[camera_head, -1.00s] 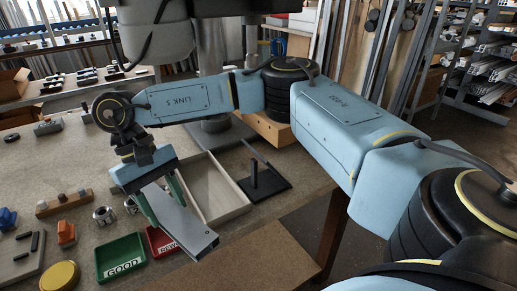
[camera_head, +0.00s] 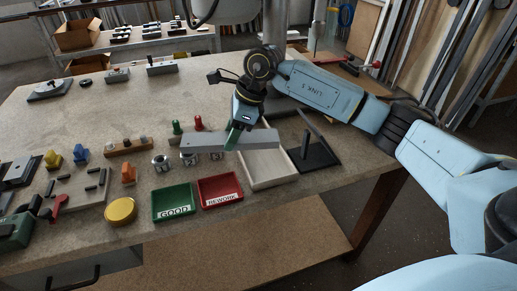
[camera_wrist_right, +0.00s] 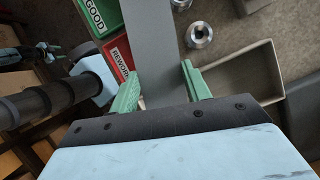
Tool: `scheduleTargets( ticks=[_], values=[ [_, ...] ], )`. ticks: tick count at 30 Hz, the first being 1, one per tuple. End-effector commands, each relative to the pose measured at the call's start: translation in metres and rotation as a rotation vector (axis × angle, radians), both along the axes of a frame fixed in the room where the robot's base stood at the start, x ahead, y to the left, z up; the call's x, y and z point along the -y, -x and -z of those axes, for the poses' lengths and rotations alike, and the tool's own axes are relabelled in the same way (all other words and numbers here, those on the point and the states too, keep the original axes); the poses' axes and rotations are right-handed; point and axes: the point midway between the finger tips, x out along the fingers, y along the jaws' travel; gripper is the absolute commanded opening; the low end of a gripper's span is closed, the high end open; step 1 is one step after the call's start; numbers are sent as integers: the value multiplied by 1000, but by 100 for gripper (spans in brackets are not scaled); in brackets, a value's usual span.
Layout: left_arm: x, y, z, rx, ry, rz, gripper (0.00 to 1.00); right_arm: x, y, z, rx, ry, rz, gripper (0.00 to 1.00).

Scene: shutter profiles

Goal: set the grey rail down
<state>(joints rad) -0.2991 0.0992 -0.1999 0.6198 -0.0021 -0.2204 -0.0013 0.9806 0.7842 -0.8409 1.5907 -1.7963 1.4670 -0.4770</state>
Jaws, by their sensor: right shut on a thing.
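The grey rail (camera_head: 205,142) is a long, straight bar, lying crosswise in the head view. My right gripper (camera_head: 234,138) has its green fingers shut on it. In the head view the rail lies behind the red REWORK tray (camera_head: 218,190), and its right end overlaps the far part of the pale open tray (camera_head: 262,181). I cannot tell whether it touches anything below. In the right wrist view the rail (camera_wrist_right: 156,45) runs up from between the green fingers (camera_wrist_right: 160,88).
The green GOOD tray (camera_head: 173,202) stands left of the red one. Metal cylinders (camera_head: 160,162) stand close to the rail's left part. A black stand with a post (camera_head: 314,156) is right of the pale tray. A yellow disc (camera_head: 121,211) lies near the front edge.

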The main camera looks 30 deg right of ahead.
Motion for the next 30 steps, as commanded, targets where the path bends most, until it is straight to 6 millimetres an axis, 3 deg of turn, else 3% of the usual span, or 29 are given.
scheduleTargets(
  ticks=[9, 15, 20, 30],
  values=[
    [8, -1, -7, 2, 10, -4, 50, 50, -24, -2, -3, -2, 767, 15],
    [16, -1, -9, 2, 21, -8, 50, 84, -32, -3, -4, 0, 1149, 15],
    [18, 0, -9, 1, 24, -10, 50, 98, -33, 0, -6, 0, 1297, 15],
    [13, 1, -6, 0, 16, -7, 50, 101, -33, 55, -6, 1, 1323, 15]
  ],
)
